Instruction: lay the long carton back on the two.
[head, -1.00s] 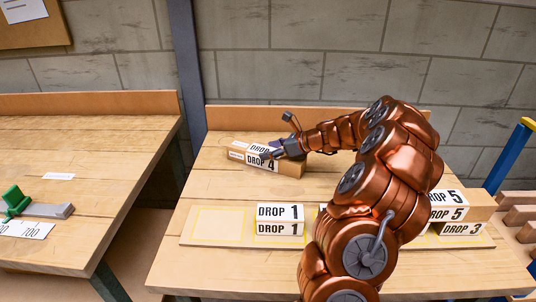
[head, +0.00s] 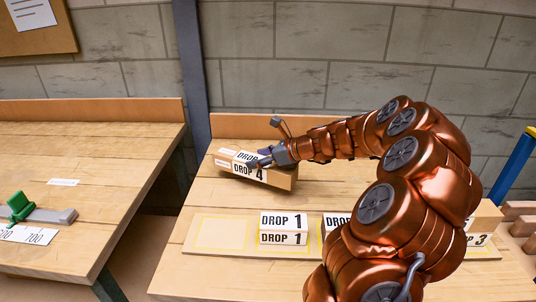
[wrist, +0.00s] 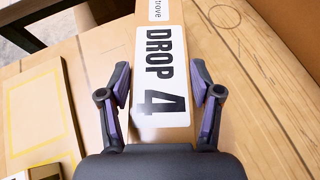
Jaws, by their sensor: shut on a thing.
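The long carton (head: 281,177), brown with white DROP 4 labels, is at the back left of the right-hand bench, slanting down to the right in the head view. My gripper (head: 262,159) is shut on it. In the wrist view the gripper (wrist: 161,97) has a finger on each side of the DROP 4 label on the carton (wrist: 162,12). I cannot tell whether its underside touches the bench. A DROP 1 carton (head: 284,229) stands on the yellow-marked board (head: 222,233). A second carton (head: 338,220) beside it is mostly hidden by my arm.
A carton labelled 3 (head: 478,239) is at the board's right, partly behind my arm, with another carton (head: 486,216) above it. The board's left end is bare. The left bench (head: 90,150) holds a green-handled tool (head: 20,207). A blue post (head: 512,170) stands at the right.

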